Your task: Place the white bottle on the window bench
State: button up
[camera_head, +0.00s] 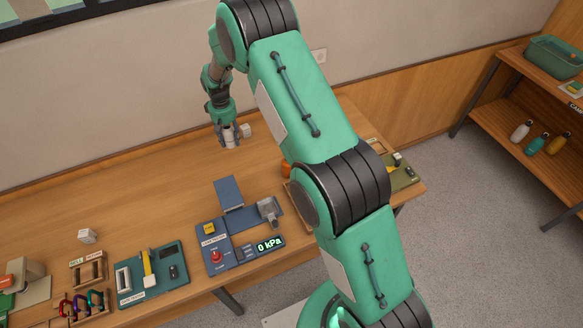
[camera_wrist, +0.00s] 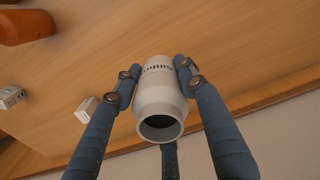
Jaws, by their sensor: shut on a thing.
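The white bottle (camera_wrist: 160,92) has dark lettering and an open mouth that faces the wrist camera. My gripper (camera_wrist: 158,85) is shut on it, with blue-grey fingers on both sides and another below. In the head view, my gripper (camera_head: 230,132) is at the back of the long wooden bench (camera_head: 165,165) below the window, and the bottle (camera_head: 229,141) shows only slightly between the fingers. I cannot tell whether its base touches the bench top.
A small white box (camera_head: 245,130) stands close to my gripper. A shelf (camera_head: 535,155) at right holds several bottles, one white (camera_head: 521,130). The back left of the bench is clear.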

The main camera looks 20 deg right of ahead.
jog(key=d, duration=1.1)
jog(key=shift+d, duration=0.25)
jog(key=shift+s, duration=0.1)
send_over(259, 151)
jog(key=shift+s+f, duration=0.1)
jog(key=shift+f, duration=3)
jog(key=shift+f, duration=1.9)
jog(key=shift+f, duration=0.1)
jog(key=o, duration=1.3)
